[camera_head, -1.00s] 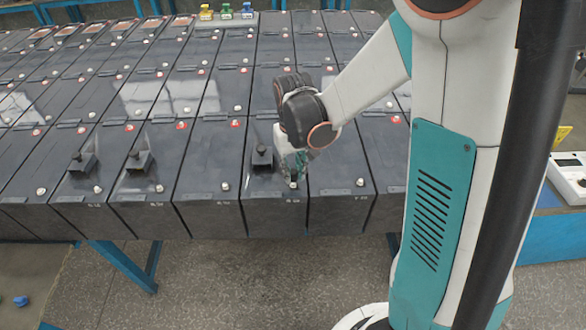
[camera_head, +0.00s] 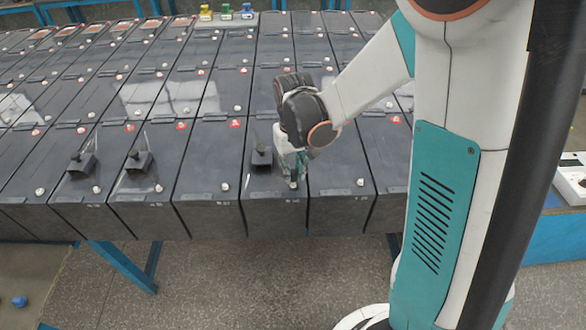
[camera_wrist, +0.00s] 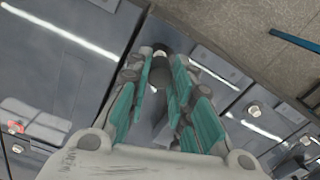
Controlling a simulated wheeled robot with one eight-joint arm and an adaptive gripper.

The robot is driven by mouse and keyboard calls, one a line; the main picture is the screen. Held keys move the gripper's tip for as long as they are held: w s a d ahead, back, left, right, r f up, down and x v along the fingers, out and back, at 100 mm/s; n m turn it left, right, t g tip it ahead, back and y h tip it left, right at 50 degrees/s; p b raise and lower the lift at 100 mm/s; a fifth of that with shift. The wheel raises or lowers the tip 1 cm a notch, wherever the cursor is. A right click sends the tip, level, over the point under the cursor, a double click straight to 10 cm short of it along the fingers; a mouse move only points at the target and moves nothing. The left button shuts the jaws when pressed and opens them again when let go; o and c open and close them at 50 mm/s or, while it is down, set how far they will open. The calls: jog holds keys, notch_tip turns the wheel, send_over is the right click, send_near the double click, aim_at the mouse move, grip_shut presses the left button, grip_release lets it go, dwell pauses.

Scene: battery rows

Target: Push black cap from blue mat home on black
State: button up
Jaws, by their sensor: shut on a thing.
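My gripper (camera_head: 293,183) is over the front row of batteries, at the near end of a dark battery (camera_head: 275,208). In the wrist view its teal fingers (camera_wrist: 158,85) are closed around a dark grey, rounded piece, which looks like the black cap (camera_wrist: 160,72). A pale terminal tip (camera_wrist: 160,49) shows just beyond the cap. The fingers hide much of the contact, so I cannot tell how far the cap sits on the terminal. I cannot pick out a blue mat.
Black box-shaped fittings with upright plates stand on nearby batteries, one just left of my gripper (camera_head: 262,157) and others further left (camera_head: 139,160). Bare terminals (camera_head: 360,182) stick up along the row. A tray with coloured blocks (camera_head: 228,15) is at the back. A white instrument (camera_head: 573,178) is at right.

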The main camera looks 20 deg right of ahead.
jog(key=shift+f+b, duration=1.35)
jog(key=shift+f, duration=0.1)
dwell(1.5)
jog(key=o, duration=0.8)
jog(key=shift+o, duration=0.3)
jog(key=o, duration=0.4)
jog(key=shift+r+p, duration=2.35)
jog(key=shift+r, duration=1.15)
